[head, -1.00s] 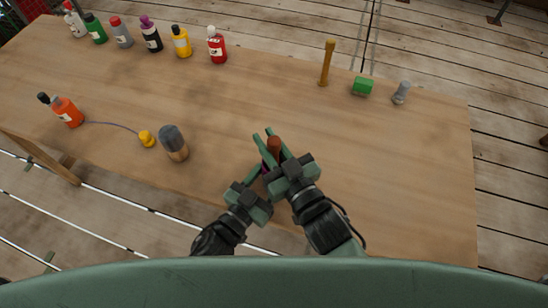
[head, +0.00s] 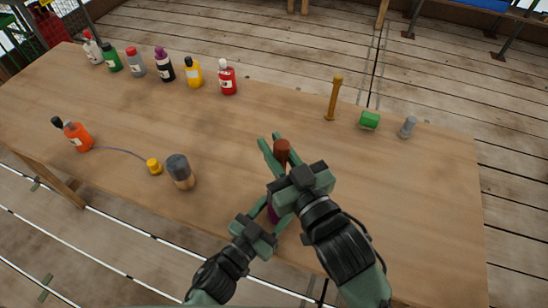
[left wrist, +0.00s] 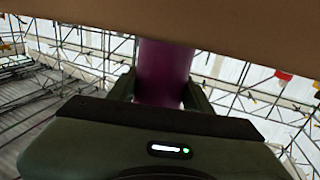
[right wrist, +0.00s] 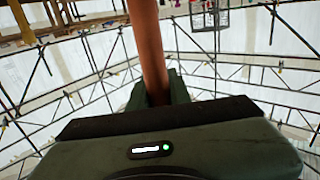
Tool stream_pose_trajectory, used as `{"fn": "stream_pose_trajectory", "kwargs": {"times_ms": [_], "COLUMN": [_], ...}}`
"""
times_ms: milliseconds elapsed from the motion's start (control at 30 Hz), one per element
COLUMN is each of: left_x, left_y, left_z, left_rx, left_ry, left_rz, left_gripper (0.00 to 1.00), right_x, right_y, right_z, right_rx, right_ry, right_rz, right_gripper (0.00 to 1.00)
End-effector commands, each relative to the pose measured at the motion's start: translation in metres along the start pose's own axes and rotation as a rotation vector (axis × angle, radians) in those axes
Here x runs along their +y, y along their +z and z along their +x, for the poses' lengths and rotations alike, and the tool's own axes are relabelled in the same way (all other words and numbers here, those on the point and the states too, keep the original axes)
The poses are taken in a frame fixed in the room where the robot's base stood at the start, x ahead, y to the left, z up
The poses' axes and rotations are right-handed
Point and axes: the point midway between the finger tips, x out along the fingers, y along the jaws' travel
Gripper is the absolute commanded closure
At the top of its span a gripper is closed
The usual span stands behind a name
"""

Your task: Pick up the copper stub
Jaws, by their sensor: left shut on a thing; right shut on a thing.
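The copper stub (head: 282,150) is a reddish-brown cylinder standing roughly upright between the fingers of my right gripper (head: 278,158). My right gripper is shut on it; the right wrist view shows the stub (right wrist: 148,45) rising from between the fingers. My left gripper (head: 268,216) is lower and to the left, at the table's front edge. It is shut on a purple cylinder (left wrist: 163,72), which is mostly hidden by the grippers in the head view. Whether the stub and the purple cylinder touch is hidden.
Several bottles line the back left.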

Motion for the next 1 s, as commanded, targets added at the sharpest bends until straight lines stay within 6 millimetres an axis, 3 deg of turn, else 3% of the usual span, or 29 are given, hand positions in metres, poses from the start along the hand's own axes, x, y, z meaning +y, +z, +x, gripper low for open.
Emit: {"fn": "stream_pose_trajectory", "kwargs": {"times_ms": [400,800,833,900,1000], "left_x": [0.0,0.0,0.0,0.0,0.0], "left_y": [-0.03,-0.034,-0.034,-0.034,-0.034], "left_z": [0.0,0.0,0.0,0.0,0.0], "left_rx": [0.001,0.001,0.001,0.001,0.001], "left_ry": [0.0,0.0,0.0,0.0,0.0], "left_rz": [0.0,0.0,0.0,0.0,0.0], "left_gripper": [0.95,0.95,0.47,0.28,0.25], "right_x": [0.0,0.0,0.0,0.0,0.0], "right_y": [-0.035,-0.039,-0.039,-0.039,-0.039], "right_z": [0.0,0.0,0.0,0.0,0.0], "right_rx": [0.001,0.001,0.001,0.001,0.001], "right_ry": [-0.001,0.0,0.0,0.0,0.0], "right_rz": [0.0,0.0,0.0,0.0,0.0], "right_gripper": [1.0,1.0,1.0,1.0,1.0]}}
